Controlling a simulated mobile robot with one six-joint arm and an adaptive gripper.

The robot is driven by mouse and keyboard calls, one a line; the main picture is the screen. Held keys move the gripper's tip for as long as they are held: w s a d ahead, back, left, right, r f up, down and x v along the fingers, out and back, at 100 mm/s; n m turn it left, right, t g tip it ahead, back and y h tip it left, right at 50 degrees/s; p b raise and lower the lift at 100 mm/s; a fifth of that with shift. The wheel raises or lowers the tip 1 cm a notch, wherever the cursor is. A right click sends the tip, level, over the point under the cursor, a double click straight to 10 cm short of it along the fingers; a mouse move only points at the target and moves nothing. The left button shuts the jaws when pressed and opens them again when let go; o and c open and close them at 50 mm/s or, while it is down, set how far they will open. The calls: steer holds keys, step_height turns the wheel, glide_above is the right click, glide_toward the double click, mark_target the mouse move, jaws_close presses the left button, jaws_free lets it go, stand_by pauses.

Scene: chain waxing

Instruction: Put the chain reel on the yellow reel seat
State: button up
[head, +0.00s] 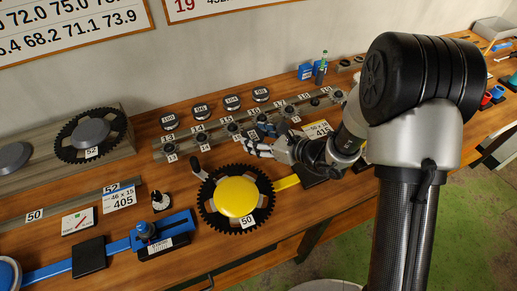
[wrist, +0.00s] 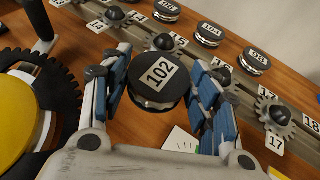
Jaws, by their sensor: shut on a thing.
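The chain reel, a dark puck with a silver rim marked 102 (wrist: 158,77), is between the blue-padded fingers of my gripper (wrist: 165,85) in the wrist view. The gripper is shut on it. In the head view my gripper (head: 262,140) is over the bench, just behind and right of a yellow disc (head: 237,196), with the held reel mostly hidden. The yellow disc sits in the middle of a black toothed ring marked 50, and a yellow bar (head: 287,182) runs right from it. I cannot tell for sure which yellow part is the seat.
A grey rail (head: 200,142) with several small numbered sprockets runs behind my gripper, with more numbered reels (head: 201,108) behind it. A black handle (head: 200,170) stands up beside the toothed ring. A blue bar fixture (head: 118,247) lies at front left.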

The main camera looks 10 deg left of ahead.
steer(key=shift+f+b, duration=0.65)
steer(key=shift+f, duration=1.45)
steer(key=shift+f, duration=0.2)
steer(key=o, duration=1.1)
steer(key=shift+r, duration=0.15)
steer(key=shift+s+d+r, duration=0.1)
steer(key=shift+d+r, duration=0.05)
steer(key=shift+d, duration=0.1)
steer(key=p+v, duration=0.2)
steer(key=v, duration=0.9)
steer(key=shift+s+d+p, duration=0.15)
steer(key=shift+s+p, duration=0.05)
steer(key=shift+p, duration=0.1)
